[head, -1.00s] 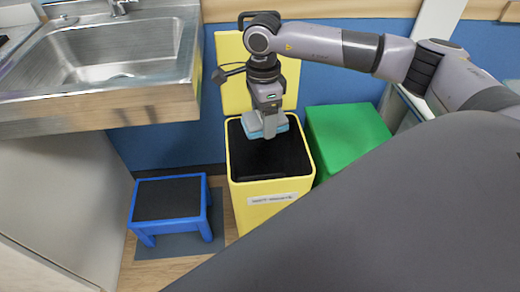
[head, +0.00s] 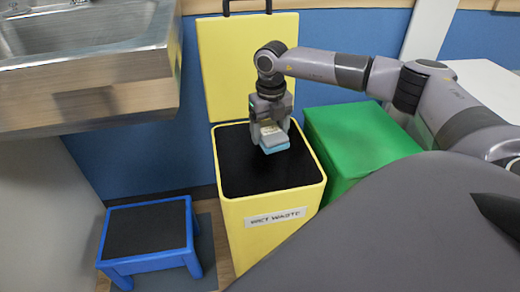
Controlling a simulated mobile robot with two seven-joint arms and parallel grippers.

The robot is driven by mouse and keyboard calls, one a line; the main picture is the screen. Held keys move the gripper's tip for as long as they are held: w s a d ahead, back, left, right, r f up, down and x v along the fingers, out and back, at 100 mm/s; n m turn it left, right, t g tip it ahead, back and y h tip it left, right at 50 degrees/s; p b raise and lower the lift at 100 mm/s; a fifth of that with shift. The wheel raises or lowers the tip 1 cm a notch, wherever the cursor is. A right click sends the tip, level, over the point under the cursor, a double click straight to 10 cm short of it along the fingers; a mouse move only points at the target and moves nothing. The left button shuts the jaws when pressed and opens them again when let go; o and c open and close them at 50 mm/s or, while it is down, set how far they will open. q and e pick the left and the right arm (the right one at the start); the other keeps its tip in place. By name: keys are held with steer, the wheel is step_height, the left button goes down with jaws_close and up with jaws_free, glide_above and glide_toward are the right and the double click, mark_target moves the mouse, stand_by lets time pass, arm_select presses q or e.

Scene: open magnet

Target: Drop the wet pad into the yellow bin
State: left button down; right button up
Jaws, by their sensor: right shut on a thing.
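The yellow bin (head: 240,225) stands on the floor in the middle of the head view. Its lid (head: 225,65) is raised against the wall, and the black inside of the bin shows. A label on its front seems to read "WET WASTE". My right gripper (head: 272,138) points down over the bin's opening. It is shut on the light-blue pad (head: 276,147), which shows at the fingertips. How high the pad is above the bin's rim is hard to tell. My left gripper is not in view.
A green bin (head: 355,140) with a closed top stands right of the yellow bin. A blue step stool (head: 150,235) with a black top stands to the left on a grey mat. A steel sink counter (head: 90,75) juts out at upper left.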

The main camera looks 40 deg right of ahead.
step_height(320, 180, down, 3)
steer(key=b, duration=0.3)
steer(key=shift+f, duration=0.15)
steer(key=shift+f+b, duration=0.35)
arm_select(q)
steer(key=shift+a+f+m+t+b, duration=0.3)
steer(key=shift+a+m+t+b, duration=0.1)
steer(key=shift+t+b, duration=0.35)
arm_select(e)
steer(key=shift+f, duration=0.65)
steer(key=o, duration=1.1)
steer(key=shift+c, duration=0.2)
step_height(320, 180, up, 7)
steer(key=p, duration=0.3)
steer(key=shift+r, duration=0.1)
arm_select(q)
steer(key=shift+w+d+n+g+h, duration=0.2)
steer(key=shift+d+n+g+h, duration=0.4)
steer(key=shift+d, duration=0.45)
